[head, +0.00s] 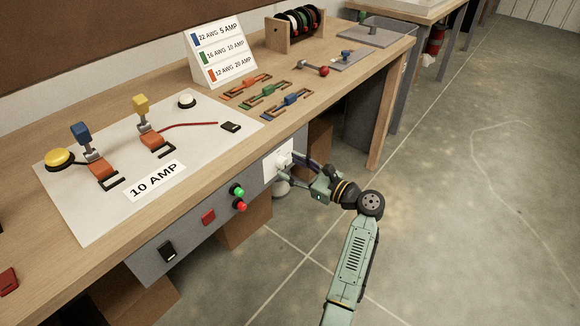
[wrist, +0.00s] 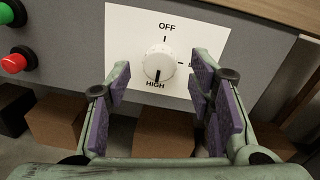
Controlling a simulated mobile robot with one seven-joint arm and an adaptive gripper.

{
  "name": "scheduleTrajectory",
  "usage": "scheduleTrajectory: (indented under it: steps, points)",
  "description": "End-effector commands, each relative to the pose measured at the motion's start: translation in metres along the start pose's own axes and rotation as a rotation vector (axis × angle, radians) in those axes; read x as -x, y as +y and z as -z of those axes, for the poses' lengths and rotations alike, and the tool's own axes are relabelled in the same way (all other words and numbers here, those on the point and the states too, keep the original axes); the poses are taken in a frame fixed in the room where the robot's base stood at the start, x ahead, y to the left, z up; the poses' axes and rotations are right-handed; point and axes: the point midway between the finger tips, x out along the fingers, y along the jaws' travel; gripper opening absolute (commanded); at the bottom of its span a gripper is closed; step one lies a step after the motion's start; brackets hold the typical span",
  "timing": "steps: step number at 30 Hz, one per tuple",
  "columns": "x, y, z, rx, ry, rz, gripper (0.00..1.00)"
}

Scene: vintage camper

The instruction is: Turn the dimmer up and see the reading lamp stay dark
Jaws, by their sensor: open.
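The dimmer is a round white knob (wrist: 158,60) on a white plate (wrist: 206,28), with OFF above it and HIGH below. Its black pointer mark faces down, at HIGH. In the head view the plate (head: 271,168) is on the bench's grey front panel, partly behind my gripper (head: 297,172). My gripper (wrist: 159,72) is open, its purple-padded fingers to the left and right of the knob, with gaps showing on both sides. A white dome (head: 187,101) and a yellow dome (head: 58,158) are on the bench board; I cannot tell whether either is the reading lamp.
The white board (head: 90,215) holds blue and yellow lever switches and a 10 AMP label (head: 154,181). Green (head: 237,191) and red (head: 240,206) buttons are left of the dimmer. Cardboard boxes (head: 245,222) are under the bench. The floor on the right is clear.

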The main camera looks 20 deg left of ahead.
Motion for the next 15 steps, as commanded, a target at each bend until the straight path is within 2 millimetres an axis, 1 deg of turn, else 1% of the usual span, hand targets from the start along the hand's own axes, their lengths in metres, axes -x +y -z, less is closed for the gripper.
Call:
scheduleTrajectory:
  steps: [1,9,12,15]
  points:
    - [0.01,-0.001,0.0,0.0,0.001,0.006,0.48]
    - [0.067,-0.001,0.001,-0.001,0.001,0.005,0.48]
    - [0.085,-0.001,0.0,-0.001,0.0,0.005,0.48]
    - [0.098,-0.001,0.0,-0.001,0.0,0.004,0.48]
